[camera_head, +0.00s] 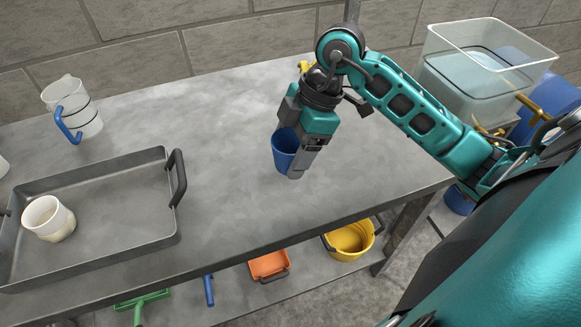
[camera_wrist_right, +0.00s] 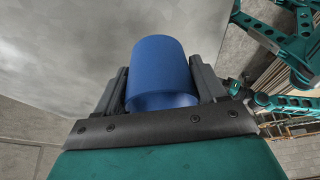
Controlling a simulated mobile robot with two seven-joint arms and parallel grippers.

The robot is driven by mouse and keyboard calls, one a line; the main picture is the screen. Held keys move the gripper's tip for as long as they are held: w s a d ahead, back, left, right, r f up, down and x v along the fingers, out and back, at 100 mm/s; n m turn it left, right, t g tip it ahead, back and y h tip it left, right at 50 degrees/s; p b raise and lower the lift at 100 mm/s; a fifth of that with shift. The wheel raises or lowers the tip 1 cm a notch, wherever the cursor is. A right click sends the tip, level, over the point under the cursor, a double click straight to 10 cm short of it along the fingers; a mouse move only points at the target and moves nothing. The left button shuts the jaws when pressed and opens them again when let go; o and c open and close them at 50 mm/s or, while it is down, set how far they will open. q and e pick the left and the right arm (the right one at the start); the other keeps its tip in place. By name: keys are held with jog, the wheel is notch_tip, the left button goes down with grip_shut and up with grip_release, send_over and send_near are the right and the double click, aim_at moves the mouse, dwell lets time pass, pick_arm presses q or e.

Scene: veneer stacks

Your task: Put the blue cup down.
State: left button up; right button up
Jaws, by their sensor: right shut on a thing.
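The blue cup (camera_head: 284,148) is at the right part of the grey table, partly hidden behind my right gripper (camera_head: 288,158). My right gripper is shut on the cup, with a finger on each side of it. In the right wrist view the blue cup (camera_wrist_right: 160,75) sits between the two fingers of my right gripper (camera_wrist_right: 160,90). I cannot tell whether the cup's base touches the table or is a little above it. My left gripper is not in view.
A grey tray (camera_head: 115,222) with a black handle holds a white cup (camera_head: 47,218) at the left. A white jug (camera_head: 73,105) with a blue handle stands behind it. The table (camera_head: 215,130) is clear between tray and gripper. Yellow (camera_head: 350,239) and orange (camera_head: 268,265) containers are below.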

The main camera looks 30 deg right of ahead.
aim_at(291, 183)
jog(key=shift+f, duration=1.2)
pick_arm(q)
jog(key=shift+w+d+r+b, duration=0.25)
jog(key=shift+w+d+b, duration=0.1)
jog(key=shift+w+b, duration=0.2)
pick_arm(e)
jog(key=shift+f, duration=1.85)
jog(key=shift+f, duration=0.1)
jog(key=shift+f, duration=0.1)
jog(key=o, duration=1.1)
